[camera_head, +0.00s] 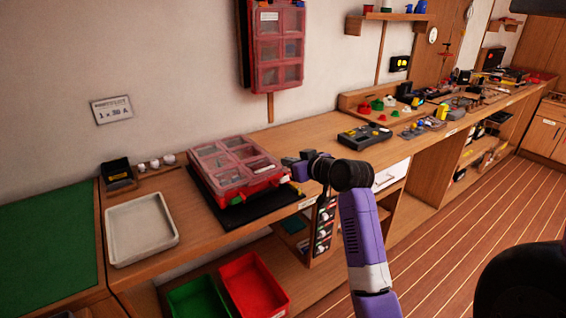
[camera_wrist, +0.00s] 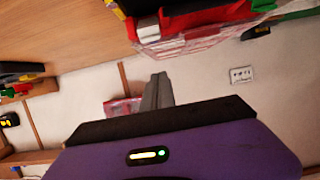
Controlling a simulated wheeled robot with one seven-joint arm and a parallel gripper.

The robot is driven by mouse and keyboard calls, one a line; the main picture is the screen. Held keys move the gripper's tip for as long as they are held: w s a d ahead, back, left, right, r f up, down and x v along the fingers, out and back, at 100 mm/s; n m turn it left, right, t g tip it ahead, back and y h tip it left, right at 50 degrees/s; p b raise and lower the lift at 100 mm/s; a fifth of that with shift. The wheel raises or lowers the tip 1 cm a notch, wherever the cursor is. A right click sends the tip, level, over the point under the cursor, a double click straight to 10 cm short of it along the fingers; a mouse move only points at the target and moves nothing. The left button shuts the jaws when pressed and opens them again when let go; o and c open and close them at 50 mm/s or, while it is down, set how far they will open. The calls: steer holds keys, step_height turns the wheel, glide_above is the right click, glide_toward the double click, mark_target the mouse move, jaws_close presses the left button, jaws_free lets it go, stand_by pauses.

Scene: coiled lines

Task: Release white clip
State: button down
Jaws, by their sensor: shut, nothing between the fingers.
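A red organiser case (camera_head: 238,172) with clear lid windows lies on a black mat on the bench. Its red edge and clear lid (camera_wrist: 190,42) also show in the wrist view. A whitish block (camera_wrist: 148,31) on the case's edge looks like the white clip; in the head view it is too small to make out. My gripper (camera_head: 290,162) is at the case's right end in the head view. In the wrist view my gripper (camera_wrist: 158,78) has its grey fingers together and empty, apart from the whitish block in the picture.
A pale tray (camera_head: 140,232) and a black box (camera_head: 117,172) stand left of the case. A second red case (camera_head: 277,45) hangs on the wall. Red (camera_head: 254,285) and green (camera_head: 195,298) bins sit below the bench. A black device (camera_head: 364,136) lies to the right.

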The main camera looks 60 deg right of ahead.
steer(key=shift+v, duration=2.2)
